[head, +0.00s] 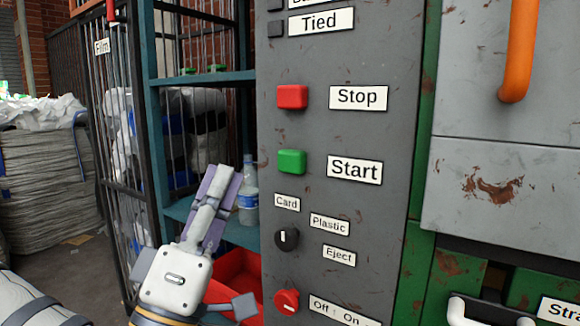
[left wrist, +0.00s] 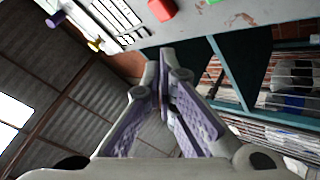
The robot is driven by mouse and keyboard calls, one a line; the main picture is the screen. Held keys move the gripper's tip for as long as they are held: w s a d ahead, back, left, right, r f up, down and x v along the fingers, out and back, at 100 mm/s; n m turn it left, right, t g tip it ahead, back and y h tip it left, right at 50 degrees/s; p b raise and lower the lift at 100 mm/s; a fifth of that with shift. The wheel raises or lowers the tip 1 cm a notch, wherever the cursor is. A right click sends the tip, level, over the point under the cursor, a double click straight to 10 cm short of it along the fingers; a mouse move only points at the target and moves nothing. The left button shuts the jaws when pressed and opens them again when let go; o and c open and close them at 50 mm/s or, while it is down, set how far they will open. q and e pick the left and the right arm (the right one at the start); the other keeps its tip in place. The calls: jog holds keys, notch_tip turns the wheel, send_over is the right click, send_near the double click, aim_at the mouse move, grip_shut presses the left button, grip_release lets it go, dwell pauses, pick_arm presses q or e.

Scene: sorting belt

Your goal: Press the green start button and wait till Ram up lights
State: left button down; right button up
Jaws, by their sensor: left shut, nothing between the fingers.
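The green start button (head: 291,162) sticks out of the grey control panel (head: 390,120), left of the label "Start" (head: 355,169). My left gripper (head: 222,172) is shut and empty, pointing up, to the left of the button and a little lower in the picture. I see a clear gap between them in the head view. The left wrist view shows the shut fingers (left wrist: 166,62) below a red button (left wrist: 161,9). A dark, unlit indicator (head: 276,29) is beside the label "Tied" (head: 321,21). No Ram up label is readable. My right gripper is out of view.
The red stop button (head: 292,97) is just above the green one. A black selector (head: 286,239) and red switch (head: 287,302) are below. Behind my gripper are a teal shelf with a bottle (head: 248,201) and a red bin (head: 238,274). An orange handle (head: 519,50) is at right.

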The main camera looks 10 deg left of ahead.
aim_at(292, 162)
pick_arm(q)
jog(key=w+d+b, duration=0.2)
jog(key=w+d, duration=0.1)
jog(key=w, duration=0.5)
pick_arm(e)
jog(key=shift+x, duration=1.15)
pick_arm(q)
jog(key=shift+w, duration=0.2)
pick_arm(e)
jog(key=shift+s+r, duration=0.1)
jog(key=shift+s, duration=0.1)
pick_arm(q)
jog(key=shift+w+d, duration=0.2)
jog(key=shift+w, duration=0.1)
